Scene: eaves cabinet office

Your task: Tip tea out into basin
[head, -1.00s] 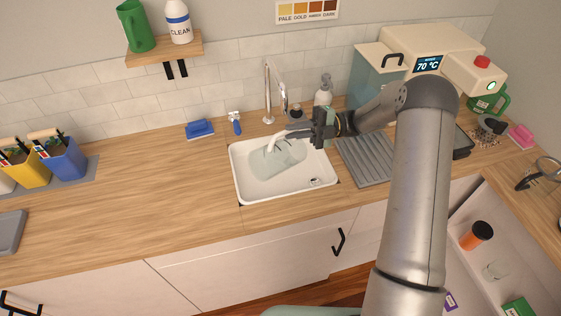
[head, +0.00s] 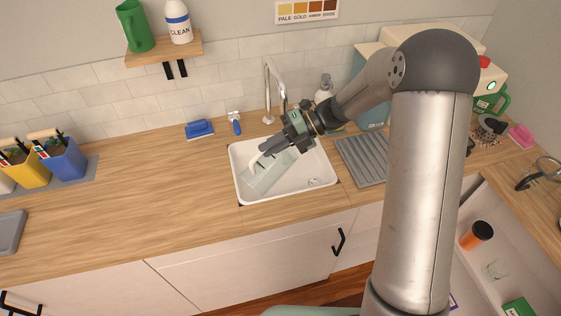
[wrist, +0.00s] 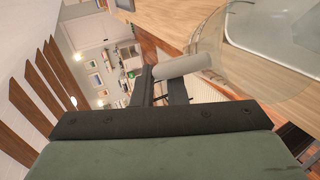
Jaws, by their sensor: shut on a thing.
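A clear jug (head: 268,179) with a pale handle is tilted over the white basin (head: 312,192), inside its outline in the head view. My gripper (head: 268,152) reaches in from the upper right and is shut on the jug's handle. In the wrist view, the pale handle (wrist: 188,64) lies at the dark fingers (wrist: 160,88), and the jug's clear wall (wrist: 208,42) shows to its right, partly over the basin (wrist: 285,32). I cannot make out any tea in the jug or a stream from it. The drain shows at the basin's right.
A chrome tap (head: 268,95) stands behind the basin, close to my gripper. A grey ribbed drainer (head: 362,160) lies right of it. The counter left of the basin is clear.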

